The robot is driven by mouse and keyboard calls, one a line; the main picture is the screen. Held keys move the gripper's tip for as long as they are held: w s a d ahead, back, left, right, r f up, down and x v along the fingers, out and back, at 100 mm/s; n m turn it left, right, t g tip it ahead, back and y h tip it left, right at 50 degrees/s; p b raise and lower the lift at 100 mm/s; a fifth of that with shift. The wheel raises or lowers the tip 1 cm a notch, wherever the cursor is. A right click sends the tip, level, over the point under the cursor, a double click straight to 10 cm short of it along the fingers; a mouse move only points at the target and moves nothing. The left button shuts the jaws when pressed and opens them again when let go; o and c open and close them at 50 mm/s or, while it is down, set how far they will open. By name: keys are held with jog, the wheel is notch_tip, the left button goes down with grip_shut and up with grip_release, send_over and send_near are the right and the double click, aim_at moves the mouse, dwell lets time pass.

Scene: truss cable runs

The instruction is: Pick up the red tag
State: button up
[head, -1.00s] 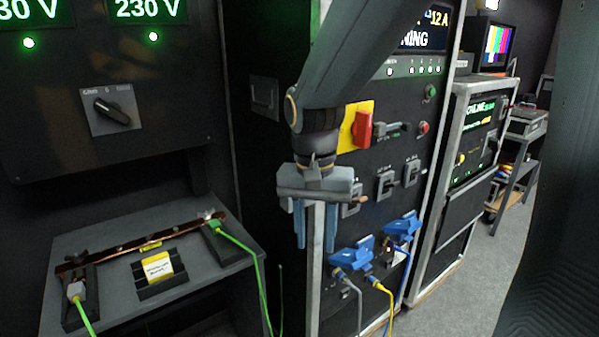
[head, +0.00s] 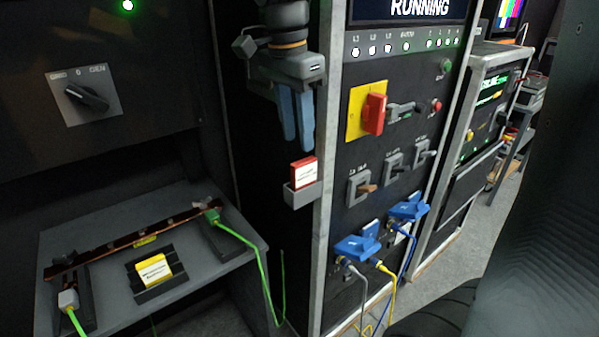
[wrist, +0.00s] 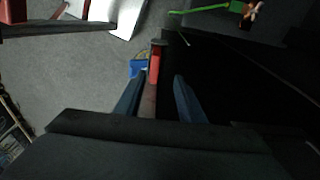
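The red tag (head: 303,171), with a white label, stands in a small grey holder (head: 301,194) on the side of the black cabinet. My gripper (head: 302,146) hangs just above it in the head view, its blue fingers pointing down and apart from the tag. In the wrist view, the fingers (wrist: 157,95) are spread with a clear gap. A narrow red piece (wrist: 154,65), which looks like the tag seen from above, shows between and beyond the fingers. Nothing is held.
The cabinet's metal frame post (head: 328,150) runs close to the right of the tag. A yellow plate with a red switch (head: 373,114), grey levers and blue plugs (head: 358,246) are on the cabinet front. A yellow tag (head: 154,270) sits on the bench at left.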

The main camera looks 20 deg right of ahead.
aim_at(303, 161)
jog(key=f, duration=0.2)
jog(key=f+p, duration=0.1)
jog(key=f, duration=0.1)
jog(key=s+d+f, duration=0.1)
jog(key=f, duration=0.1)
jog(key=shift+d+p, duration=0.1)
jog(key=shift+p, duration=0.2)
jog(key=shift+w+f, duration=0.1)
jog(key=shift+f, duration=0.5)
grip_shut()
